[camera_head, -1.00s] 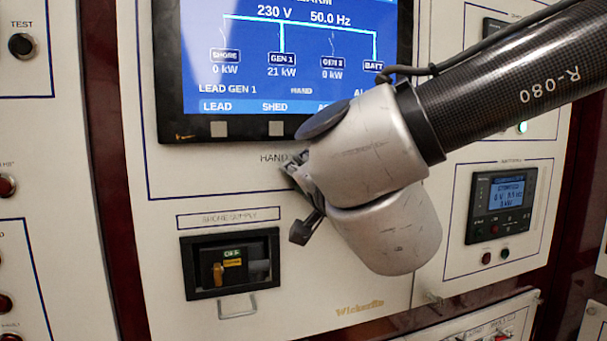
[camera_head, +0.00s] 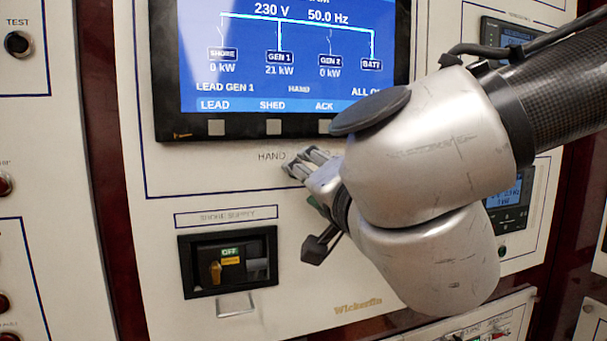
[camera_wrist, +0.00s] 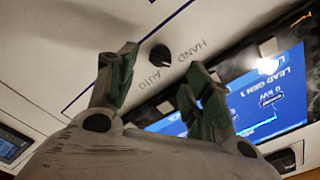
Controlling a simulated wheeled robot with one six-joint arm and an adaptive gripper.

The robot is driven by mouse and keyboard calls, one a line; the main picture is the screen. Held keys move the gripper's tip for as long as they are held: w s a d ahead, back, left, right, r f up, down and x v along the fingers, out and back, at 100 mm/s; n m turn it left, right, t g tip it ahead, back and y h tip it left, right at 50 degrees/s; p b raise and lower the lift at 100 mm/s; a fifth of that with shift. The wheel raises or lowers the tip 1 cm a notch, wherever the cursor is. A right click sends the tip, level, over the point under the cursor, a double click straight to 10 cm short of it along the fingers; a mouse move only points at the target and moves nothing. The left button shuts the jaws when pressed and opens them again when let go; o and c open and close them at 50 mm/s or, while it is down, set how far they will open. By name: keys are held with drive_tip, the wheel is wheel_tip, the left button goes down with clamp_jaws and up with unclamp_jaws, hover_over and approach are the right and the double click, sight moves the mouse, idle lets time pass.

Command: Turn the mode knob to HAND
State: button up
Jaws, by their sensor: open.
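The mode knob (camera_wrist: 160,54) is small, round and black on the pale panel in the wrist view. The lettering HAND (camera_wrist: 191,50) and AUTO (camera_wrist: 152,81) stands beside it. I cannot tell which word its pointer faces. My gripper (camera_wrist: 160,72) is open and empty, its fingers spread on either side of the knob's line of sight and apart from it in the picture. In the head view my gripper (camera_head: 306,162) is just right of the HAND lettering (camera_head: 271,156), below the screen, and the knob is hidden behind it.
The screen (camera_head: 290,55) sits just above the fingers and shows the word HAND in its lower line. Below is the shore supply breaker (camera_head: 228,262) in a black recess, with a metal handle under it.

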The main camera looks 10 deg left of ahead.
drive_tip(key=v, duration=0.6)
drive_tip(key=shift+s+f, duration=0.1)
drive_tip(key=shift+s, duration=0.05)
drive_tip(key=s+a+f+n+g+y, duration=0.4)
drive_tip(key=s+a+f+n+g, duration=0.35)
drive_tip(key=s+n+g, duration=0.45)
drive_tip(key=w+d+f+h, duration=0.3)
drive_tip(key=w+d, duration=0.1)
drive_tip(key=d, duration=0.5)
drive_tip(key=w+d+f+n+g+h, duration=0.1)
drive_tip(key=w+d+f+h, duration=0.25)
drive_tip(key=d, duration=0.45)
drive_tip(key=w+d+f+h, duration=0.25)
drive_tip(key=w+d, duration=0.25)
drive_tip(key=d, duration=0.4)
drive_tip(key=d+m+t+h, duration=0.2)
drive_tip(key=d+m, duration=0.6)
drive_tip(key=d, duration=1.6)
drive_tip(key=h, duration=0.2)
drive_tip(key=shift+h, duration=0.3)
